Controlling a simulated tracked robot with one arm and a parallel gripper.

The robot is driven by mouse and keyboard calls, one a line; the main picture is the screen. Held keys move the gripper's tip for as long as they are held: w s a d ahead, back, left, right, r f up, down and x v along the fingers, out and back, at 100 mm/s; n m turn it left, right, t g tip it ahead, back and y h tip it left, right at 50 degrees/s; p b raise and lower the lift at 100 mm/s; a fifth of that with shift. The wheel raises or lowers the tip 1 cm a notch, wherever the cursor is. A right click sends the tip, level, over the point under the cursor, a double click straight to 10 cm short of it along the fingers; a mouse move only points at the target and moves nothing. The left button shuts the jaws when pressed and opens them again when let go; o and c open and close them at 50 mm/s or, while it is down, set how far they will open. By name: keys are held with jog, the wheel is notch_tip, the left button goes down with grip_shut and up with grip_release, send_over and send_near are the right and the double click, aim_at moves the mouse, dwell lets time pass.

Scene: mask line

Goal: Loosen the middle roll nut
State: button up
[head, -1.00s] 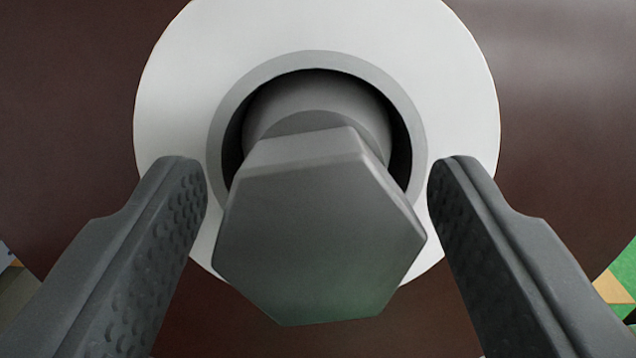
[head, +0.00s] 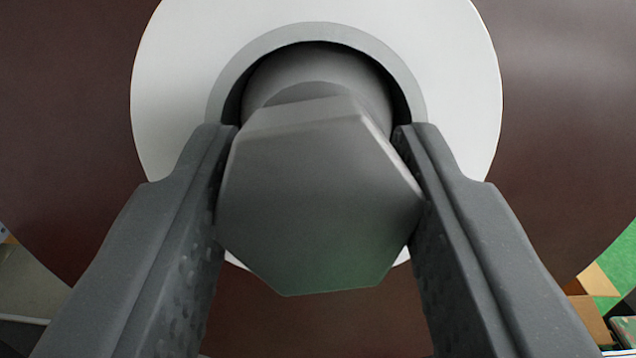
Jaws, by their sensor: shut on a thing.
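The roll nut (head: 318,205) is a large grey hexagonal head in the middle of the head view, with its flat face toward me. It sits on a round grey shaft (head: 315,80) that comes out of a grey ring. My gripper (head: 318,150) is shut on the nut, with one dark, studded finger against its left side and one against its right side. The nut is turned a little, so its top edge slopes. The fingertips hide parts of the grey ring's lower sides.
The grey ring (head: 316,33) is set in a white disc (head: 165,80), on the end of a wide dark brown roll (head: 560,110). Green and tan patches (head: 605,285) show at the lower right, beyond the roll's edge. A pale object (head: 30,285) shows at the lower left.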

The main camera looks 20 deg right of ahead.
jog(key=shift+f+n+y, duration=0.1)
jog(key=shift+n+y, duration=0.2)
jog(key=shift+n, duration=0.8)
